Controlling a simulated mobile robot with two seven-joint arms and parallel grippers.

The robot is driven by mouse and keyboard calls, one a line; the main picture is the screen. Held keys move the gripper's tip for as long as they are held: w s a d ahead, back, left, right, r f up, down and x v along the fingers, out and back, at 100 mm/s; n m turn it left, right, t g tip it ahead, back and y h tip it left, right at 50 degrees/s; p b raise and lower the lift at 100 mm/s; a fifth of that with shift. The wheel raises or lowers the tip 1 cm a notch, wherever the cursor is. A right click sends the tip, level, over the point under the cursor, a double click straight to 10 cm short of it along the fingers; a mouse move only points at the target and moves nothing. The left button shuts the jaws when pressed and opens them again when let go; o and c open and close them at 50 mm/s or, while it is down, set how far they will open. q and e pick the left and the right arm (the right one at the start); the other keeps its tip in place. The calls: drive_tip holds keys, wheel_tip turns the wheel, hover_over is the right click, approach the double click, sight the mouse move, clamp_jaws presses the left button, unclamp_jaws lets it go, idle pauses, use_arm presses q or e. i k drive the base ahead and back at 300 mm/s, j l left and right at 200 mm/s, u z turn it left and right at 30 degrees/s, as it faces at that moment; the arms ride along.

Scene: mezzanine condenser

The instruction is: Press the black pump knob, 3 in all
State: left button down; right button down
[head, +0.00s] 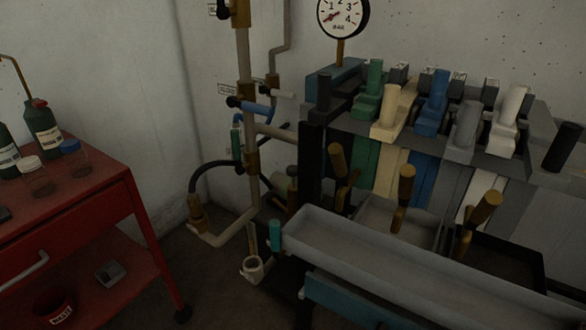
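Several black parts show, and I cannot tell for sure which is the pump knob. An upright black knob (323,92) stands at the left end of the row of coloured levers, in front of a teal block. Another dark knob (564,143) stands tilted at the right end of the row. Neither of my grippers is in view, and nothing touches these knobs.
A pressure gauge (343,14) rises above the machine. Handles with wooden grips (338,158) stick up behind a long grey tray (390,262). A red cart (125,176) with bottles stands at the left. Pipes (246,130) run up the wall. Dark floor lies between cart and machine.

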sight(291, 170)
drive_tip(key=i+j+z, duration=0.45)
drive_tip(key=j+z, duration=0.25)
drive_tip(key=i+j+z, duration=0.15)
drive_tip(key=z, duration=0.2)
drive_tip(key=j+z, duration=0.35)
drive_tip(key=j, duration=0.2)
drive_tip(key=i+j+z, duration=0.1)
drive_tip(key=j+z, duration=0.55)
drive_tip(key=j, duration=0.25)
drive_tip(key=k+l, duration=0.2)
drive_tip(key=k, duration=0.15)
drive_tip(key=k+l+u, duration=0.1)
drive_tip(key=k+l, duration=0.15)
drive_tip(key=i+l+z, duration=0.2)
drive_tip(key=i+j, duration=0.1)
drive_tip(key=j, duration=0.25)
drive_tip(key=j+u, duration=0.05)
